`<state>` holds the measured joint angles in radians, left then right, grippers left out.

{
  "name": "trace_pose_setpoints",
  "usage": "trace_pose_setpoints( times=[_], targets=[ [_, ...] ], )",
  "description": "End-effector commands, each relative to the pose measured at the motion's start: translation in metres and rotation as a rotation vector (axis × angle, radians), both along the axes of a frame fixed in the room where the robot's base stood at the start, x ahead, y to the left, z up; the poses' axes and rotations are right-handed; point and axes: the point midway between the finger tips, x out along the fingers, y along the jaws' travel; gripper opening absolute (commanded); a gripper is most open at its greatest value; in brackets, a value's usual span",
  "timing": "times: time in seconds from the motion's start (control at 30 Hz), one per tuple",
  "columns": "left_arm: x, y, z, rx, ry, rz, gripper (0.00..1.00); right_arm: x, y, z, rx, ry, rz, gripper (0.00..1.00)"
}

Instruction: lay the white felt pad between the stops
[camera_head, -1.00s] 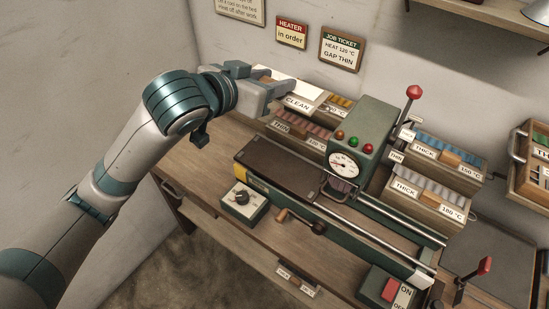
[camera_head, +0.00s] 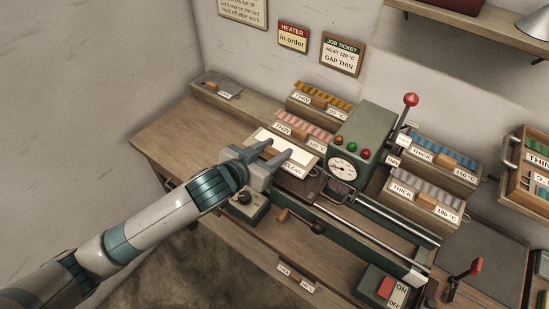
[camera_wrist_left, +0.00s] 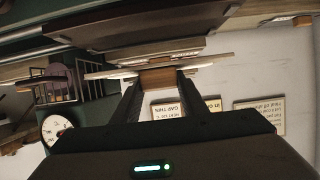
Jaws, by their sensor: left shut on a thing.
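The white felt pad (camera_head: 300,157) is a pale flat plate with a CLEAN label along its front edge and a small wooden grip block (camera_wrist_left: 158,78) on it. My left gripper (camera_head: 280,149) is shut on this block, both fingers pressing its sides in the left wrist view (camera_wrist_left: 158,88). The pad is over the left part of the machine bed and hides most of its dark surface. The pad shows nearly edge-on in the left wrist view, and I cannot tell whether it touches the bed. The stops are not clearly visible. My right gripper is out of view.
The green machine head (camera_head: 362,140) with its gauge stands right of the pad. Trays of pink rolls (camera_head: 305,122) and yellow rolls (camera_head: 322,97) stand behind it. A wooden holder (camera_head: 215,92) lies back left. The left bench top (camera_head: 180,130) is clear.

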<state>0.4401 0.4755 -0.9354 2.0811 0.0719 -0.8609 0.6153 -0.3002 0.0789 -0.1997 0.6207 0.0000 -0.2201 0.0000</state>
Motion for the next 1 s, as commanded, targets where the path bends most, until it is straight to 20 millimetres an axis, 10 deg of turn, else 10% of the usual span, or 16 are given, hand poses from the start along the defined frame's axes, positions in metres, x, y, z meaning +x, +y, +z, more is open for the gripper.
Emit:
trace_pose_setpoints(
  times=[1.0],
  targets=[
    [0.000,0.000,-0.045,-0.001,-0.001,-0.001,0.15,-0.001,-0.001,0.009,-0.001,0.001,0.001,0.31]
  ],
)
